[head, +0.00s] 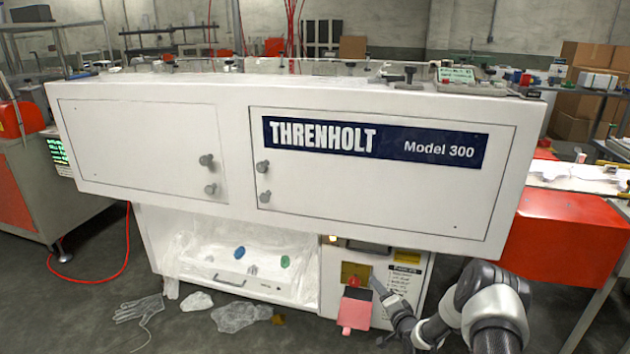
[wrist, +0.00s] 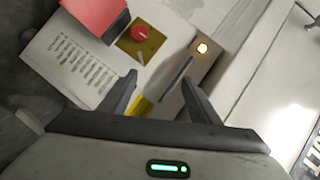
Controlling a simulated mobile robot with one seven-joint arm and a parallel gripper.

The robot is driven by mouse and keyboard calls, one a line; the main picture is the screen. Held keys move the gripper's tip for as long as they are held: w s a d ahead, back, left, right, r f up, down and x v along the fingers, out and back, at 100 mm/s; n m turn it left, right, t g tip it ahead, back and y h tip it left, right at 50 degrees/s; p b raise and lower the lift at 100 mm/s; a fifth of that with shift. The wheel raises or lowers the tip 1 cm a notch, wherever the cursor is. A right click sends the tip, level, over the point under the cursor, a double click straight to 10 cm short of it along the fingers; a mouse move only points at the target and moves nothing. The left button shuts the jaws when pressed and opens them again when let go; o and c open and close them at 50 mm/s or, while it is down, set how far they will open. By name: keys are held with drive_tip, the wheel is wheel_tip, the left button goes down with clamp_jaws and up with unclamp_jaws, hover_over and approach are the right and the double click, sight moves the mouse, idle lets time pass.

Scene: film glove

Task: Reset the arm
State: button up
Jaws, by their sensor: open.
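My arm reaches in from the lower right in the head view. My gripper (head: 380,311) is close to the front of the machine's lower cabinet (head: 410,283). In the wrist view my gripper (wrist: 159,80) is open, with nothing seen between its fingers. A red knob (head: 353,281) on a yellow plate (head: 362,270) is just left of the gripper, above a pink-red flap (head: 355,311). In the wrist view the knob (wrist: 142,32) and the red flap (wrist: 96,12) lie beyond the left finger. I cannot tell whether a finger touches the cabinet.
A lit amber lamp (head: 333,239) is on the cabinet. The white Threnholt machine body (head: 380,195) overhangs above it. A clear glove (head: 140,308) and crumpled film (head: 240,316) lie on the floor at left. A red cabinet (head: 563,240) stands right of the arm.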

wheel_tip(320, 180, up, 20)
drive_tip(key=w+n+g+h, duration=0.1)
drive_tip(key=n+g+h, duration=0.1)
drive_tip(key=n, duration=0.2)
drive_tip(key=s+a+r+n+g+h, duration=0.1)
drive_tip(key=s+r, duration=0.4)
drive_tip(key=r, duration=0.3)
drive_tip(key=s+a+r+n+g+h, duration=0.1)
drive_tip(key=s+r+n+g, duration=0.1)
drive_tip(key=s+r, duration=0.45)
drive_tip(key=s+a+r+n+g, duration=0.1)
drive_tip(key=s+r, duration=0.4)
drive_tip(key=s, duration=0.4)
drive_tip(key=s+a+r+n+g, duration=0.1)
drive_tip(key=s+r, duration=0.4)
drive_tip(key=s, duration=0.3)
drive_tip(key=s+a+n+g, duration=0.1)
drive_tip(key=s+a+g, duration=0.15)
drive_tip(key=s, duration=1.55)
wheel_tip(320, 180, up, 27)
drive_tip(key=a+y+p, duration=0.1)
drive_tip(key=p, duration=2.7)
drive_tip(key=shift+s+n+t, duration=0.3)
drive_tip(key=shift+s+t, duration=0.05)
